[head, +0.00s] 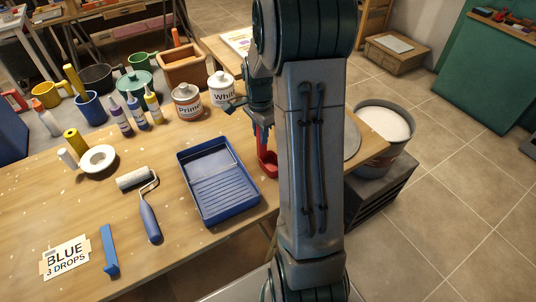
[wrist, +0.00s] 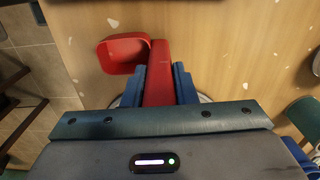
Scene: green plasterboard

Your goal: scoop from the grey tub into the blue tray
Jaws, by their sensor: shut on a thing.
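My gripper (head: 262,118) is shut on the handle of a red scoop (head: 268,166); the wrist view shows the handle between the blue fingers (wrist: 158,88). The scoop's cup (wrist: 122,52) hangs over the wooden table just right of the blue tray; its inside looks red, with no white material visible. The blue tray (head: 186,160) lies on the table with a ribbed slope and a bare well. The grey tub (head: 376,163), filled with white material, stands beyond the table's right end, right of my arm. My arm hides part of the table between scoop and tub.
Primer and white paint cans (head: 188,102) stand behind the tray. A roller (head: 150,205) lies left of it, with a blue stick (head: 109,250) and a "BLUE 3 DROPS" card (head: 65,258). Bottles, mugs and tape crowd the back left. A grey disc (head: 351,143) lies near the tub.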

